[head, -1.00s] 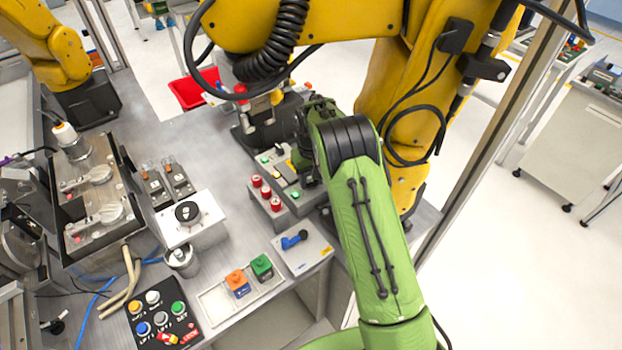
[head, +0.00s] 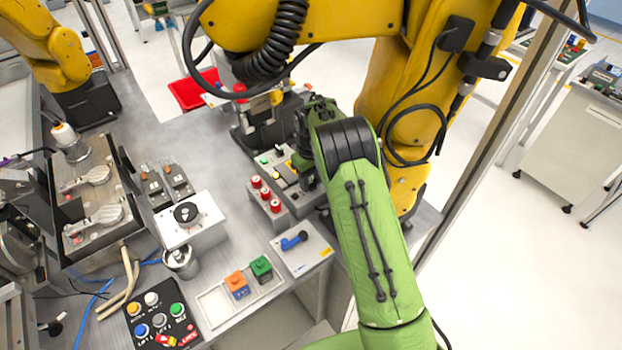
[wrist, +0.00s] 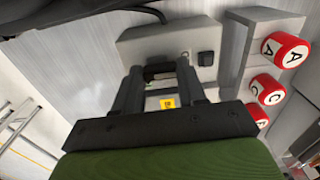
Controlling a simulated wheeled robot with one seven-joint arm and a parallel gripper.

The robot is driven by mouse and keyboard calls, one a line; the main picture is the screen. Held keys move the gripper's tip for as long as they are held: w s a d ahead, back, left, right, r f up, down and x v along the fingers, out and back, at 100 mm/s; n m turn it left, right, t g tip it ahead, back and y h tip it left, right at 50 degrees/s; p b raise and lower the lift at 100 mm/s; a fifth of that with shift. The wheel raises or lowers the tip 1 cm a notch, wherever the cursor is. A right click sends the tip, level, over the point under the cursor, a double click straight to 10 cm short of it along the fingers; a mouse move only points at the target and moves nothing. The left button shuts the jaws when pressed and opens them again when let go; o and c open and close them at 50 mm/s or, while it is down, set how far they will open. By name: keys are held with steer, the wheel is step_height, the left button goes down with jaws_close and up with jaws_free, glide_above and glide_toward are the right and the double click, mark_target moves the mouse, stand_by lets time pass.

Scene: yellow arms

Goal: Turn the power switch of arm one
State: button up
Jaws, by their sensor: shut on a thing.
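In the wrist view, my gripper (wrist: 158,78) points at a grey switch box (wrist: 135,42) with a cable at its top. Its two dark fingers are shut on a dark switch handle (wrist: 160,68) on the face of that box. A yellow label (wrist: 167,103) shows between the fingers. A small black square part (wrist: 205,58) sits to the right on the same box. The fingers hide part of the handle, so its exact angle cannot be told. In the head view, my green arm hides most of the gripper and this switch.
Red knobs (head: 266,193) stand in a row beside the grip; they also show in the wrist view (wrist: 286,50). A large yellow arm (head: 385,85) stands close behind. A blue-handled switch (head: 294,240) and a button panel (head: 160,318) lie nearer. Bare bench (head: 225,160) shows at left.

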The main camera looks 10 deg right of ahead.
mark_target(311, 182)
steer(key=shift+w+r, duration=0.1)
steer(key=shift+r, duration=0.05)
steer(key=o, duration=0.8)
step_height(311, 182, up, 16)
steer(key=shift+f+p, duration=0.2)
steer(key=shift+p, duration=0.85)
